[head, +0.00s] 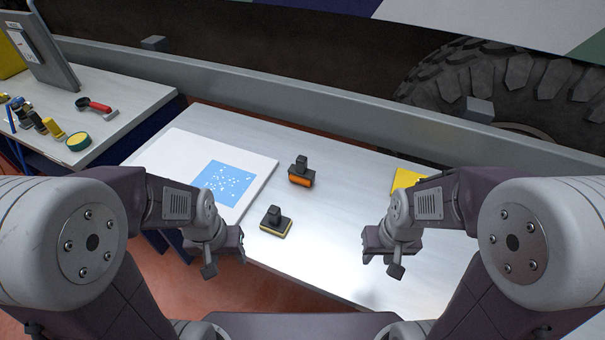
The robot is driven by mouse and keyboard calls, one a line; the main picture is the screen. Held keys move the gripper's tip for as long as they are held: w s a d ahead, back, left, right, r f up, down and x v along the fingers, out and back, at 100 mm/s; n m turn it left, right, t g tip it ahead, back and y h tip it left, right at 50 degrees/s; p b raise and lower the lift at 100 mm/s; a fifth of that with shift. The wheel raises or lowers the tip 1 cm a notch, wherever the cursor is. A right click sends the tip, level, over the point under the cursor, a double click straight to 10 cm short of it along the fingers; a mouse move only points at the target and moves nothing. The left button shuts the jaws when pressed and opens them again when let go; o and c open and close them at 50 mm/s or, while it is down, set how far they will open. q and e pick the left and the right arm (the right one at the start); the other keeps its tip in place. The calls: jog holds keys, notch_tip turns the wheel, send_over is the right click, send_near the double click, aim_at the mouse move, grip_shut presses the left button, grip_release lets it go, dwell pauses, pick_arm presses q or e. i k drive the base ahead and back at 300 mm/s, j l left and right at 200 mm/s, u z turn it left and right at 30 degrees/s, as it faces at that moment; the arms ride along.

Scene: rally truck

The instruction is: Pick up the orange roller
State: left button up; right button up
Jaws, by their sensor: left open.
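A dark block-shaped tool with an orange lower part and a short upright handle, which looks like the orange roller (302,173), stands on the white table near its middle. My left gripper (226,262) is at the table's front edge, to the left of and nearer than the roller. It is open and apart from it. My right gripper (381,262) is over the front right part of the table, apart from the roller; its fingers are too small and angled to tell their opening.
A similar dark tool with a yellow edge (276,222) stands nearer, between the roller and my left gripper. A white board with a blue speckled square (227,183) lies left. A yellow item (406,180) is partly hidden behind my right arm. A grey rail (300,106) runs behind.

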aim_at(300, 173)
jog(key=i+j+z, duration=0.1)
jog(key=j+z, duration=0.2)
jog(key=z, duration=0.15)
jog(key=j+z, duration=0.3)
jog(key=z, duration=0.15)
jog(key=j+z, duration=0.35)
jog(key=z, duration=0.15)
jog(key=j+z, duration=0.45)
jog(key=l, duration=0.1)
